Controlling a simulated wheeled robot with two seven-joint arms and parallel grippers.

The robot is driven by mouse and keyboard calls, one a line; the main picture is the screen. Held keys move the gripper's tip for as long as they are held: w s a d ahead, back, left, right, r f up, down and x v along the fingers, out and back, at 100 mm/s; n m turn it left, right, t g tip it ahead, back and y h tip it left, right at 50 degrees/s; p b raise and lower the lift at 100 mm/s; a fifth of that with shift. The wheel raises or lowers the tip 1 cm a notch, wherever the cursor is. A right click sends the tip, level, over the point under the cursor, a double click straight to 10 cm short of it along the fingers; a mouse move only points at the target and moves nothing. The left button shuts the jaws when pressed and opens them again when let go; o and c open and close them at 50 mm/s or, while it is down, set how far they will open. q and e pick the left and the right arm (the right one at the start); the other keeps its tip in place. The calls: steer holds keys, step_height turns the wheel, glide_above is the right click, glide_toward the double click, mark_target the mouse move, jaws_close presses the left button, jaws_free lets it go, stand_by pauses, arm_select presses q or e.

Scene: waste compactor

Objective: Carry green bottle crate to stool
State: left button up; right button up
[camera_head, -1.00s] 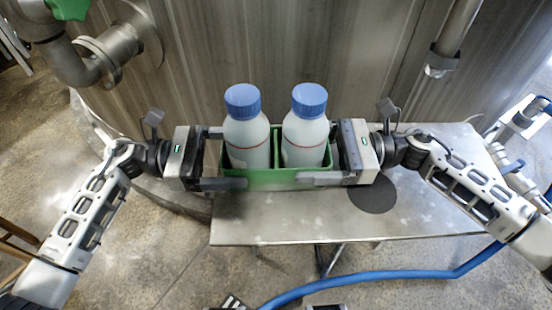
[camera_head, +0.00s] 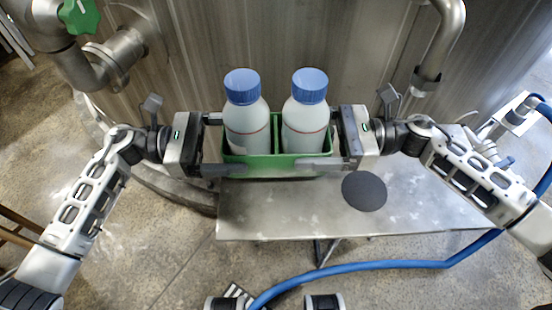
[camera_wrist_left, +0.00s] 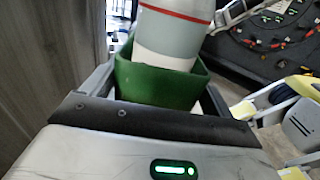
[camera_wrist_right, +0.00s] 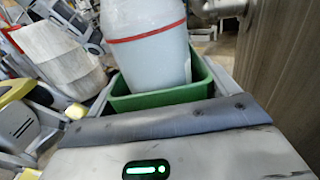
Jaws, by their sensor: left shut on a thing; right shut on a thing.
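The green bottle crate (camera_head: 262,172) is held between my two grippers in the head view, in front of the steel tank. Two white bottles with blue caps, a left one (camera_head: 247,125) and a right one (camera_head: 305,125), stand upright in its two compartments. My left gripper (camera_head: 212,145) is shut on the crate's left end, and the crate's green wall shows in the left wrist view (camera_wrist_left: 158,85). My right gripper (camera_head: 338,145) is shut on its right end, also seen in the right wrist view (camera_wrist_right: 160,98). No stool can be clearly made out.
A steel table (camera_head: 300,215) lies below and in front of the crate, with a dark round disc (camera_head: 364,191) on it. The steel tank wall (camera_head: 290,40) is close behind. A blue hose (camera_head: 380,270) runs along the floor. A wooden piece (camera_head: 18,228) shows at the left edge.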

arm_select(q)
steer(key=shift+w, duration=0.1)
arm_select(e)
steer(key=shift+w+r, duration=0.1)
